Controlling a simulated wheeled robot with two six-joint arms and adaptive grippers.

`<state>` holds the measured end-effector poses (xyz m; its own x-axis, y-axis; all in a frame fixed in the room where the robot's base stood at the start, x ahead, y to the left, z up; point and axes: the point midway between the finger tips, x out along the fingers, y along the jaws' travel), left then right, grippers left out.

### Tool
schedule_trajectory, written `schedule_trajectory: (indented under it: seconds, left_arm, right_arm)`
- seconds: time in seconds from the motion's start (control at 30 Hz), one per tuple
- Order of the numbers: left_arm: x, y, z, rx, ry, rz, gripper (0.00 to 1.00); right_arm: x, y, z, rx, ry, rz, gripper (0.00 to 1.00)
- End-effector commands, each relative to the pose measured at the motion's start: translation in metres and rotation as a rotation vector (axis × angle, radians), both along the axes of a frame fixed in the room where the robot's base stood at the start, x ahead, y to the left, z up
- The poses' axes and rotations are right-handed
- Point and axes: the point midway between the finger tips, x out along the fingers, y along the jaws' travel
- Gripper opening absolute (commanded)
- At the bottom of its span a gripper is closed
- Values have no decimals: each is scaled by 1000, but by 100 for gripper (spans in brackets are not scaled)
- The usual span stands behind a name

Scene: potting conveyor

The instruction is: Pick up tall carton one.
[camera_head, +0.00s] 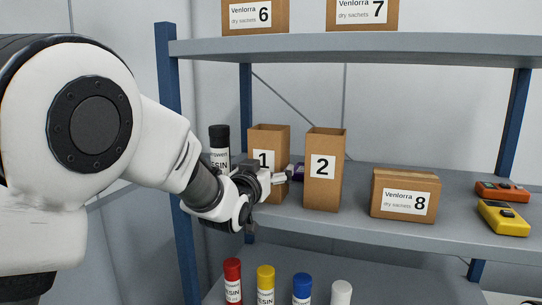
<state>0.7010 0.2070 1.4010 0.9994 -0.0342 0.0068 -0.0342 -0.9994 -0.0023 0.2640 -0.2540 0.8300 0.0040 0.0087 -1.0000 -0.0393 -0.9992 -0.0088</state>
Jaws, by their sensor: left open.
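Tall carton one (270,138) is an open-topped brown box with a white label "1", upright on the middle shelf. My left gripper (281,179) is at its lower front, open, and hides part of the carton and its label. I cannot tell whether the fingers touch it. A similar tall carton, "2" (323,190), stands upright just to the right of the gripper. My right gripper is not in view.
A black-capped resin bottle (219,140) stands left of carton one. Box 8 (404,203) and orange (503,190) and yellow (504,217) devices are to the right. The upper shelf (400,45) is overhead. Several capped bottles stand below.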

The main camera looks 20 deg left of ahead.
Motion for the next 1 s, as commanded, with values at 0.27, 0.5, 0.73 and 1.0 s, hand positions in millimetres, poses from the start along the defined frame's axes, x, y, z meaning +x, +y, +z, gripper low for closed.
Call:
schedule_trajectory:
  seconds: [0.27, 0.5, 0.73, 1.0]
  left_arm:
    - [23, 0, 0, -1, 1, 0, 100]
    - [22, -1, -1, -1, 1, 0, 46]
    - [22, -1, -1, -1, 2, 0, 46]
    - [22, 0, 24, -1, -5, 0, 46]
  right_arm:
    - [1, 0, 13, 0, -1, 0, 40]
    - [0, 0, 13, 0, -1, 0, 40]
    - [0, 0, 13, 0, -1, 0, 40]
    - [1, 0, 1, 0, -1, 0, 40]
